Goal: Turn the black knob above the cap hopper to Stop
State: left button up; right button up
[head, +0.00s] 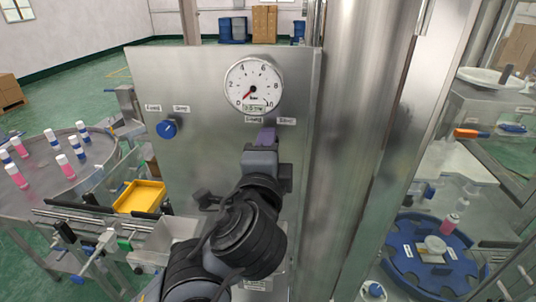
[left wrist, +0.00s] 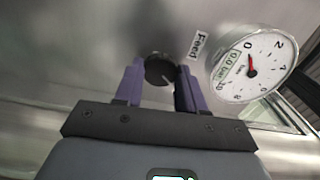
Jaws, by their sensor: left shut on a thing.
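The black knob (left wrist: 158,68) is on the steel panel (head: 215,80), between the two purple fingers of my left gripper (left wrist: 160,82) in the left wrist view. A pale mark on its face points toward the lower right of that view. My left gripper is shut on the knob. In the head view the left gripper (head: 267,138) reaches the panel just below the pressure gauge (head: 253,84) and hides the knob. A "Feed" label (left wrist: 200,45) is beside the knob; a second label (head: 286,121) is too small to read. My right gripper is not in view.
A blue knob (head: 167,128) is farther left on the panel. The gauge (left wrist: 254,65) is close to the gripper. A thick steel column (head: 365,130) stands to the right. A yellow tray (head: 140,196) and a table with several pink bottles (head: 75,170) are at left.

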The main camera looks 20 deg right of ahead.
pick_arm(q)
jog(key=shift+f+m+b, duration=0.1)
jog(key=shift+m+b, duration=0.25)
jog(key=shift+m, duration=0.55)
jog(key=o, duration=1.1)
jog(key=shift+c, duration=0.2)
jog(key=b+v, duration=0.1)
jog(key=v, duration=0.9)
jog(key=shift+s+a, duration=0.15)
jog(key=shift+s, duration=0.25)
